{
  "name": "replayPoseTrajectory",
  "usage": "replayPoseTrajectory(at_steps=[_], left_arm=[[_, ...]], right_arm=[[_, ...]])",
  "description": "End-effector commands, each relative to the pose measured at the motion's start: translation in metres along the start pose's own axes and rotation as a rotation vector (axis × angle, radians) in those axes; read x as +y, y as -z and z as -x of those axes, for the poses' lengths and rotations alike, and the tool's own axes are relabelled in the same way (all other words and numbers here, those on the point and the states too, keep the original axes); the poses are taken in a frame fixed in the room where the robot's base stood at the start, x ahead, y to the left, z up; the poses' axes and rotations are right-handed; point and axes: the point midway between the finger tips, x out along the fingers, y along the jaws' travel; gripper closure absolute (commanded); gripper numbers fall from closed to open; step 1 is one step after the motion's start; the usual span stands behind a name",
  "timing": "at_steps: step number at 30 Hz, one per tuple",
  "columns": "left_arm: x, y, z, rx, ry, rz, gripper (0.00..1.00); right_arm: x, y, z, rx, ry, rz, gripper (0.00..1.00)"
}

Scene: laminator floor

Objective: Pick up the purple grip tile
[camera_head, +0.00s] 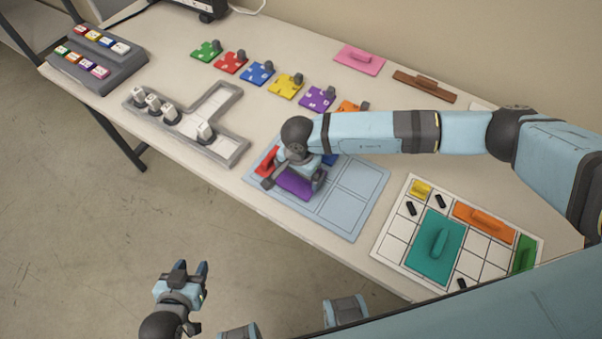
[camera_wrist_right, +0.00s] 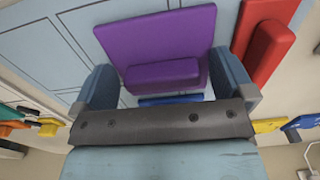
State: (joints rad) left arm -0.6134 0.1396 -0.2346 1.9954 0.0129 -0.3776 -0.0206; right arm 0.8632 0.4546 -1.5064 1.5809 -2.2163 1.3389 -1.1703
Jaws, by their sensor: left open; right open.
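The purple grip tile (camera_head: 294,187) lies on the light-blue board (camera_head: 352,213). In the right wrist view the purple grip tile (camera_wrist_right: 155,32) shows its raised grip bar between the two fingers. My right gripper (camera_wrist_right: 165,80) is open, with a finger on each side of the bar; I cannot tell whether they touch it. In the head view my right gripper (camera_head: 293,178) is over the tile and hides part of it. My left gripper (camera_head: 190,268) is open and empty, off the table's front edge.
A red tile (camera_wrist_right: 264,45) lies right beside the purple one. A white gridded board (camera_head: 392,249) with a teal tile (camera_head: 432,255) is at the right. A grey T-shaped tray (camera_head: 233,153) is at the left. Several coloured knobbed pieces, including a purple one (camera_head: 318,98), line the back.

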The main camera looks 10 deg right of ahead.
Motion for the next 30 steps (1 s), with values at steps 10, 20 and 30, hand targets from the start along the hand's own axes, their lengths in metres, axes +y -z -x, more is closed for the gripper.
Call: replayPoseTrajectory(at_steps=[10, 20, 30], left_arm=[[0.000, 0.000, 0.000, 0.000, 0.000, 0.000, 0.56], [0.000, -0.002, 0.000, -0.003, 0.000, 0.000, 0.56], [0.000, -0.005, -0.002, -0.004, 0.000, 0.001, 0.56]], right_arm=[[0.000, 0.000, -0.001, 0.001, 0.000, 0.000, 0.28], [0.000, 0.001, -0.001, 0.001, 0.001, -0.001, 0.58], [-0.001, 0.002, 0.024, 0.003, 0.004, 0.000, 0.58]])
